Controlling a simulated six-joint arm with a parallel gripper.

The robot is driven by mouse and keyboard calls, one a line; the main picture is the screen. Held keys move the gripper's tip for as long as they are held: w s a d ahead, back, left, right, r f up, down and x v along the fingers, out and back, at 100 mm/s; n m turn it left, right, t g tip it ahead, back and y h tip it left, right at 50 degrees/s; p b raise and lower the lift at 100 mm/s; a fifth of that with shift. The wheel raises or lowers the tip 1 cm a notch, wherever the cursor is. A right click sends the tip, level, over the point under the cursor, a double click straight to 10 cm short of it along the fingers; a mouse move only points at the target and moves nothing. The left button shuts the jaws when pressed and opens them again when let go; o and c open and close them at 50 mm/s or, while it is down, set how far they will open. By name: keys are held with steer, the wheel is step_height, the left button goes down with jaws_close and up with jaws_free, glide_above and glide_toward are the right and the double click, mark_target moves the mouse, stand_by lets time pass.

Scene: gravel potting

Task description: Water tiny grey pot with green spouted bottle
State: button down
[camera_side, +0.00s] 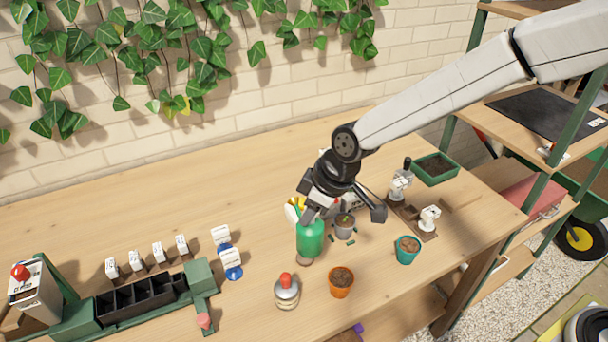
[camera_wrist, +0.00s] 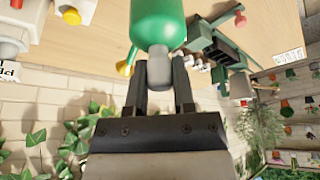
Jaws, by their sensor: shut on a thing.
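The green spouted bottle (camera_side: 310,240) is upright over the middle of the bench. My gripper (camera_side: 318,207) is shut on its narrow grey neck, which shows between the two fingers in the wrist view (camera_wrist: 158,64). The green body (camera_wrist: 158,22) is above the neck in that view. A spout with a yellow tip (camera_wrist: 124,68) sticks out to the side. The tiny grey pot (camera_side: 343,230), with a small plant in it, stands just right of the bottle, partly under my gripper. I cannot tell whether the bottle touches the bench.
An orange pot (camera_side: 341,284) and a teal pot (camera_side: 407,250) stand in front and to the right. A red-topped jar (camera_side: 287,292) is in front of the bottle. A green tray (camera_side: 435,169) and stamp-like tools are behind right. The back left bench is clear.

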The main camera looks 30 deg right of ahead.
steer(key=c, duration=1.1)
jaws_free()
jaws_close()
steer(key=w+d+f+m+t+h, duration=0.1)
steer(key=w+d+m, duration=0.1)
steer(key=d+m, duration=0.4)
steer(key=shift+w+d+f+h, duration=0.25)
steer(key=shift+d+f+h, duration=0.15)
steer(key=shift+d, duration=2.1)
